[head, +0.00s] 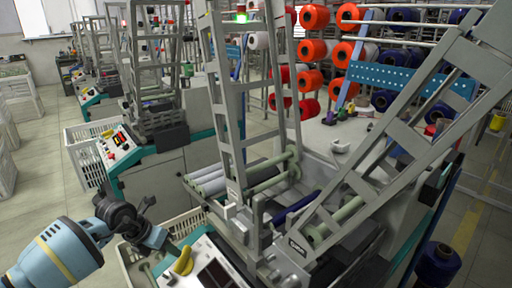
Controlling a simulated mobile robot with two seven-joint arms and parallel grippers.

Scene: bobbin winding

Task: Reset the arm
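My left arm, light blue with yellow bands, comes in at the lower left. Its dark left gripper (151,221) has its fingers apart with nothing between them. It is above the near winding machine's front left side, beside a white crate. The near machine has an upright grey ladder-like frame (225,100) on the left. A second ladder-like frame arm (385,150) leans far over to the right. Grey and pale green rollers (255,172) lie between the frames. A yellow handle (183,260) is on the front control panel (215,275). My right gripper is not in view.
A similar machine (150,150) stands behind on the left. White crates (85,150) line the floor. A rack at the back holds orange spools (315,17) and dark blue spools. A dark blue spool (437,264) is at the lower right. The aisle floor (40,150) on the left is free.

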